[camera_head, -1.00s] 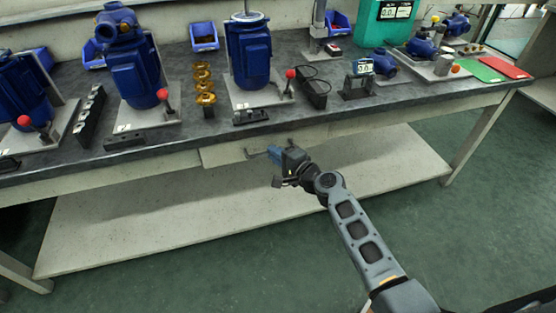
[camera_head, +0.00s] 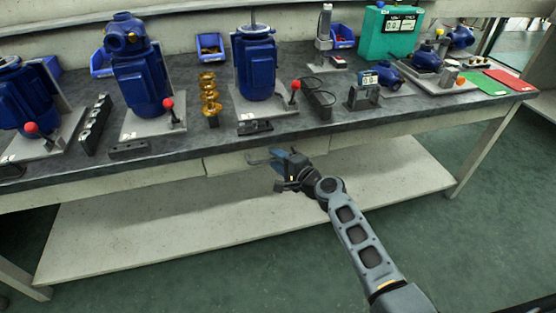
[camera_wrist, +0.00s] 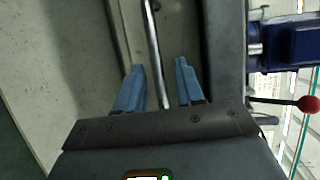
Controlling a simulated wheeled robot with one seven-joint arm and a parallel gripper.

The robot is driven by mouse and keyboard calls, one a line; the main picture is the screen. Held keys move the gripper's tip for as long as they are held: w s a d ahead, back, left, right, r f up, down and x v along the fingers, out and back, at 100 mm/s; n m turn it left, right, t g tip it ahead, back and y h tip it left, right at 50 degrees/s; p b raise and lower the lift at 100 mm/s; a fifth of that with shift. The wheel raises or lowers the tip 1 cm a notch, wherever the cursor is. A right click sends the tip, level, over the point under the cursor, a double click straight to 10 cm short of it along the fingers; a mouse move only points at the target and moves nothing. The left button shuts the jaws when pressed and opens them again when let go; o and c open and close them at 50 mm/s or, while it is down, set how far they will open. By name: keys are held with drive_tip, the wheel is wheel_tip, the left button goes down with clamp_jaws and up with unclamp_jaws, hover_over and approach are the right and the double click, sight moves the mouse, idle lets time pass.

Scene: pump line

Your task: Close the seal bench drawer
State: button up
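The seal bench drawer (camera_head: 225,164) is a pale front under the worktop edge, in the middle of the bench. How far it stands out is hard to tell. Its metal bar handle (camera_head: 254,158) is at the front, partly hidden by my gripper. My gripper (camera_head: 282,156) is at the drawer's front, with blue fingers pointing toward the bench. In the wrist view my gripper (camera_wrist: 158,82) has its fingers spread apart, and the bar handle (camera_wrist: 153,45) runs between them with a gap on both sides.
The worktop (camera_head: 330,120) above carries blue pumps (camera_head: 256,65), brass fittings (camera_head: 210,95), a red-knobbed lever (camera_head: 294,90) and a green box (camera_head: 391,32). A pale lower shelf (camera_head: 150,225) lies below the drawer. The green floor in front is clear.

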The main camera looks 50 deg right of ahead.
drive_tip(key=v, duration=0.7)
drive_tip(key=shift+s, duration=0.35)
drive_tip(key=shift+a, duration=0.15)
